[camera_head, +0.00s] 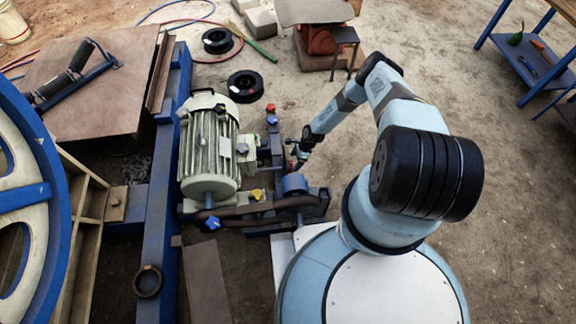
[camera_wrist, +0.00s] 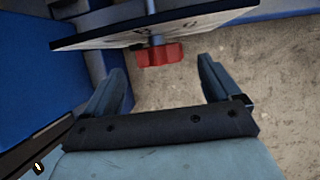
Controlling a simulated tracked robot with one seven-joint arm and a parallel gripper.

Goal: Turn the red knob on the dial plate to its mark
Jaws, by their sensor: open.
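The red knob (camera_wrist: 159,54) shows in the wrist view on a short shaft at the front of the dial plate (camera_wrist: 205,21), a thin plate with a dark edge and a pale face seen at a steep slant. The mark on the plate cannot be made out. My gripper (camera_wrist: 163,72) is open, one finger to the left and one to the right of the knob, with the knob a little beyond the fingertips and nothing held. In the head view my gripper (camera_head: 296,162) is small and dark, beside the blue frame right of the motor; the dial plate is not clear there.
The green motor (camera_head: 209,146) stands left of my arm on a blue frame (camera_head: 160,215). A large blue wheel (camera_head: 40,190) is at far left. Sandy ground right of my arm is free.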

